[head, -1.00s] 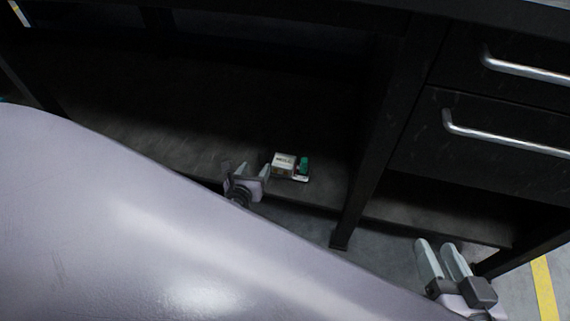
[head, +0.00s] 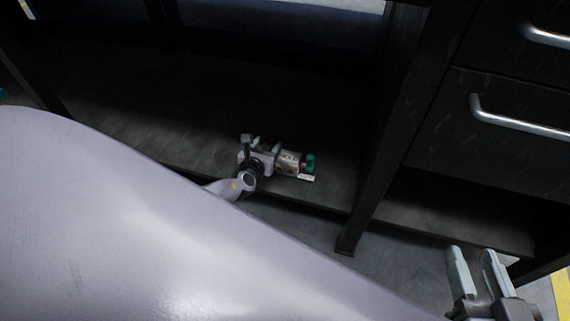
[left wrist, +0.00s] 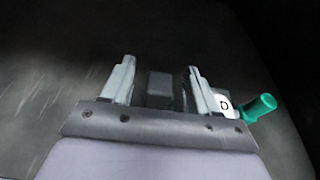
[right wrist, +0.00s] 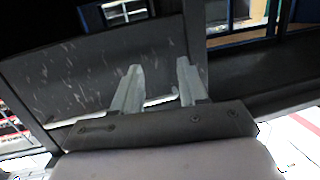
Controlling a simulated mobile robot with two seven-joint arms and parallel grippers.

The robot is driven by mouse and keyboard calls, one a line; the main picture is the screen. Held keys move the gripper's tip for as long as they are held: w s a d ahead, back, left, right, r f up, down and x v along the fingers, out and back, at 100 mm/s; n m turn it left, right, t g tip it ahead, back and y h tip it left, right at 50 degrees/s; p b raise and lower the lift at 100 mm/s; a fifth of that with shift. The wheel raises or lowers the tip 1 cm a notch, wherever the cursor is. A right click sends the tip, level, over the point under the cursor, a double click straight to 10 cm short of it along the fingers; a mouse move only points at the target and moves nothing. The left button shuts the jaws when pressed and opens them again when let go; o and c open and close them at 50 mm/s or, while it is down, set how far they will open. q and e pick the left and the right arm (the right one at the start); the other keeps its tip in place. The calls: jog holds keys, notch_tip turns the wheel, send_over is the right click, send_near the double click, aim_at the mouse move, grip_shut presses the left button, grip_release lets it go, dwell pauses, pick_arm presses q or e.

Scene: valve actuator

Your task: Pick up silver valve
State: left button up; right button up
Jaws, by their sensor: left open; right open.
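A small pale boxy item with dark print (head: 290,158), taken as the silver valve, sits on the dark low shelf. A green part (head: 311,160) stands at its right end. My left gripper (head: 262,146) is open just left of it, overlapping its left end in the head view. In the left wrist view, the green part (left wrist: 260,107) and a white face with a letter (left wrist: 222,104) show outside the right finger of the left gripper (left wrist: 160,72). A dark block shows between the fingers; I cannot tell what it is. My right gripper (head: 472,256) is open and empty.
The dark shelf (head: 130,128) is clear to the left. A dark upright post (head: 376,165) stands to the right of the item. Drawers with a metal handle (head: 520,126) are at the upper right. Grey floor lies below the shelf edge.

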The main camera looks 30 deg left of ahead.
pick_arm(q)
grip_shut()
jog(key=shift+r, duration=0.1)
jog(key=shift+r, duration=0.15)
